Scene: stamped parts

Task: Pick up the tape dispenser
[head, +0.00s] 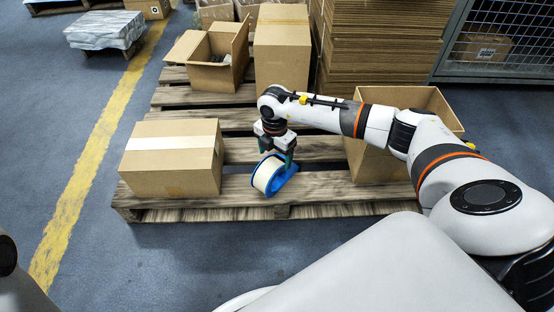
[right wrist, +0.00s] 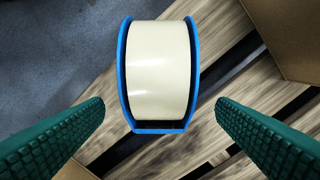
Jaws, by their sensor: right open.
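The tape dispenser (head: 270,178) is blue with a wide cream roll. It stands on the front part of the wooden pallet, right of a closed carton. My right gripper (head: 276,157) is just above and behind it, pointing down. In the right wrist view the dispenser (right wrist: 160,72) lies ahead of and between the two green fingers (right wrist: 160,115), which are apart with nothing between their tips. Whether a finger touches the dispenser cannot be told. My left gripper is not in view.
The wooden pallet (head: 315,149) holds a closed carton (head: 172,160) at left, an open carton (head: 375,165) under my right arm, and an open box (head: 215,65) and tall carton (head: 282,50) behind. Bare grey floor (head: 160,265) lies in front.

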